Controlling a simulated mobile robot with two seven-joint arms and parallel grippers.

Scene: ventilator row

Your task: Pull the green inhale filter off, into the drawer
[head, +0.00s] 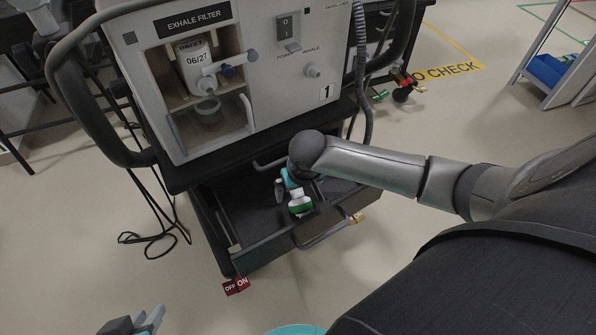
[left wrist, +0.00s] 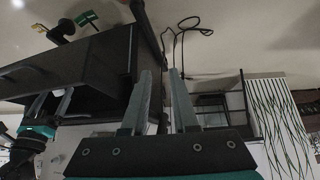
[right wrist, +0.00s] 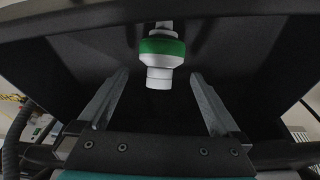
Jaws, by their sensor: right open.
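The inhale filter (head: 300,203), white with a green band, shows within the open dark drawer (head: 258,264) in the head view. In the right wrist view the filter (right wrist: 162,47) is ahead of and between the finger tips, clear of both. My right gripper (head: 290,190) is open and empty, reaching down into the drawer. The fingers also show in the right wrist view (right wrist: 160,78). The inhale port (head: 312,70) on the ventilator (head: 270,80) is bare. My left gripper (head: 146,319) is low at the left, its fingers (left wrist: 160,74) apart and empty.
The exhale filter (head: 195,62) sits in its bay, left of the inhale port. A drawer handle (head: 325,233) runs along the drawer front. Floor in front is clear.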

